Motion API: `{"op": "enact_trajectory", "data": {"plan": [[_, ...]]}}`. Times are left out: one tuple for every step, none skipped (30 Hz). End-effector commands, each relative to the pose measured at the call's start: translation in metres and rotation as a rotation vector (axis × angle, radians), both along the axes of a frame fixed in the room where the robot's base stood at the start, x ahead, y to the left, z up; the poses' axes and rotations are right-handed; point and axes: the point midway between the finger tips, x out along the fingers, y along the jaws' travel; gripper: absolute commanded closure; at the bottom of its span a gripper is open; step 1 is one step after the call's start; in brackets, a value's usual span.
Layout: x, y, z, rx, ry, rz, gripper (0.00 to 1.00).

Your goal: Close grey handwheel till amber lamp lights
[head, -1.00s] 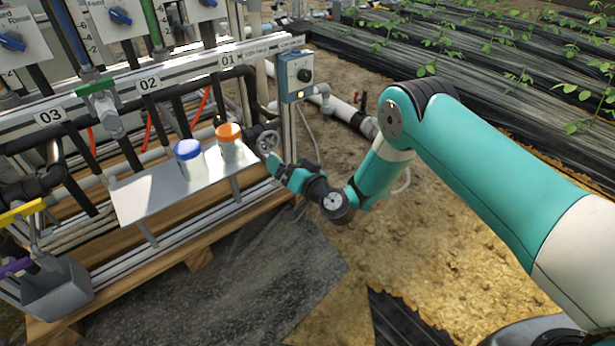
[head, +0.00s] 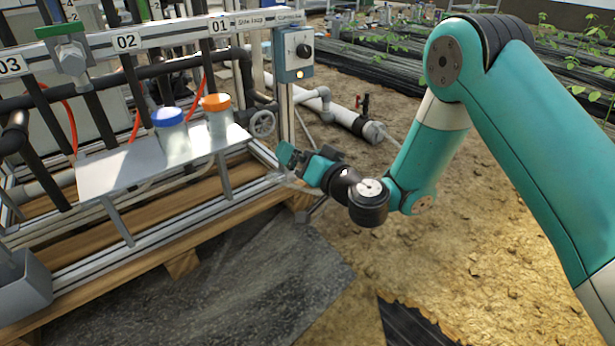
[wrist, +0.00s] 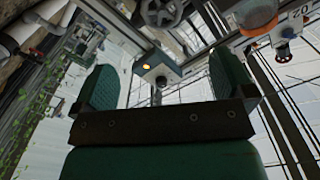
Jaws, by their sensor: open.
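The grey handwheel (head: 262,123) is on the pipework just left of the control box post, in the head view. It also shows at the top of the wrist view (wrist: 162,12). My gripper (head: 287,157) is below and right of the wheel, apart from it. In the wrist view my gripper (wrist: 163,72) has its two green fingers spread, with nothing between them. The amber lamp (head: 299,74) on the grey-blue control box (head: 293,50) glows yellow-orange. The lamp glows in the wrist view too (wrist: 147,67).
A metal shelf (head: 110,178) holds a blue-lidded jar (head: 171,135) and an orange-lidded jar (head: 217,115), left of the wheel. The box post and a white pipe (head: 340,115) stand close to my gripper. The ground in front is open.

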Motion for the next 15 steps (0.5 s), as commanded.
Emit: {"op": "enact_trajectory", "data": {"plan": [[-0.0021, -0.0017, -0.0061, 0.000, -0.002, -0.001, 0.00], [-0.0033, -0.0024, -0.0055, -0.001, -0.003, -0.001, 0.00], [-0.0049, -0.0034, -0.0054, -0.001, -0.001, -0.001, 0.00], [-0.0059, -0.0040, -0.0049, -0.001, -0.001, -0.001, 0.00], [-0.0068, -0.0045, -0.0042, -0.001, -0.002, -0.001, 0.00], [-0.0080, -0.0051, -0.0038, -0.002, -0.001, -0.001, 0.00], [-0.0087, -0.0055, -0.0036, -0.001, 0.000, -0.001, 0.00], [-0.0092, -0.0057, -0.0031, -0.001, 0.000, -0.001, 0.00], [-0.0096, -0.0059, -0.0024, -0.001, 0.000, -0.001, 0.00], [-0.0099, -0.0061, -0.0018, -0.001, 0.000, -0.001, 0.00], [-0.0101, -0.0061, -0.0014, -0.001, 0.000, -0.001, 0.00], [-0.0102, -0.0063, -0.0010, -0.001, 0.000, -0.001, 0.00], [-0.0103, -0.0063, -0.0008, -0.001, 0.000, -0.001, 0.00], [-0.0103, -0.0062, -0.0007, -0.001, 0.000, -0.001, 0.00], [-0.0103, -0.0062, -0.0006, -0.001, 0.000, -0.001, 0.00]]}}
